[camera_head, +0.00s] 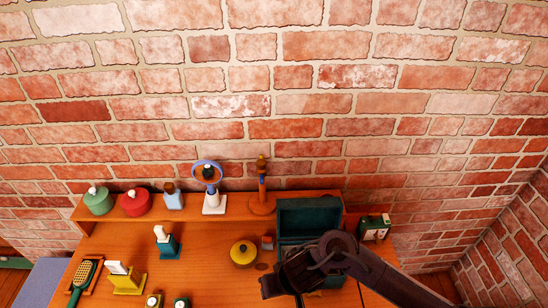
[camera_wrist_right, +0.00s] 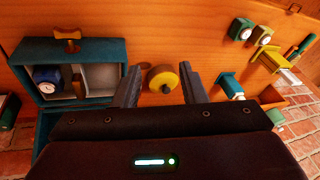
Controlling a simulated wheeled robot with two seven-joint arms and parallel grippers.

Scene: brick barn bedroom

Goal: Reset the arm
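My right arm (camera_head: 355,262) reaches in from the lower right of the head view. Its dark gripper (camera_head: 280,284) is over the desk, in front of the teal box (camera_head: 309,206). In the right wrist view the two fingers of my right gripper (camera_wrist_right: 159,68) are spread apart with nothing held. A yellow round pot with a dark knob (camera_head: 244,253) stands on the desk left of the gripper in the head view. In the right wrist view the pot (camera_wrist_right: 162,78) appears between the fingers, beyond their tips. My left arm and gripper are not in view.
The open teal box shows compartments holding a blue round item (camera_wrist_right: 47,78). A wooden desk (camera_head: 205,265) carries a yellow block-shaped item (camera_head: 128,284), a green brush (camera_head: 83,277) and several bottles. Brick wall stands behind.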

